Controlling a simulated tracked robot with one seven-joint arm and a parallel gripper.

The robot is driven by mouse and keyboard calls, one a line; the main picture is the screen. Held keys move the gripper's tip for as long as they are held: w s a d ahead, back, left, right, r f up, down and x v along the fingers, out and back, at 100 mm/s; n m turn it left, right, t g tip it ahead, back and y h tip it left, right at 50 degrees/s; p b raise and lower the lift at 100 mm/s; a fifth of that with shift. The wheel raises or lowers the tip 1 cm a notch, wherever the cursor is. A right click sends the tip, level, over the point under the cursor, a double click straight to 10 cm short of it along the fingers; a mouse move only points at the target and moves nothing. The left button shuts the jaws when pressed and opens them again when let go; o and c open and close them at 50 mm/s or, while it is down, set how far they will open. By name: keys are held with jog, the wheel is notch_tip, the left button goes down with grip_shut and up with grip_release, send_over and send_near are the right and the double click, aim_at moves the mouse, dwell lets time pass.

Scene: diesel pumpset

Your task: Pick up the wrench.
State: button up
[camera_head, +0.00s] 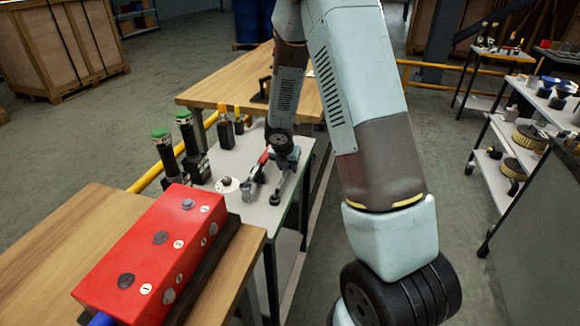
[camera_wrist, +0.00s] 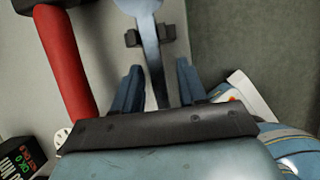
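The wrench (camera_wrist: 151,45) is a silvery tool that runs lengthwise up the middle of the wrist view, across a small black holder (camera_wrist: 169,33). My gripper (camera_wrist: 158,78) is open, with one blue finger on each side of the wrench's shaft. Gaps show between the shaft and both fingers, so it is not clamped. The near end of the wrench is hidden behind my gripper's body. In the head view my gripper (camera_head: 288,155) is low over the grey-topped table (camera_head: 236,160), and the wrench is hard to make out there.
A red-handled tool (camera_wrist: 62,62) lies close left of my gripper. Green-capped black cylinders (camera_head: 163,145) and orange-topped tools (camera_head: 225,127) stand at the table's back left. A red box (camera_head: 150,250) sits on the nearer wooden table. Shelving (camera_head: 500,165) stands to the right, across clear floor.

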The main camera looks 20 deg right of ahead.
grip_shut()
dwell(1.2)
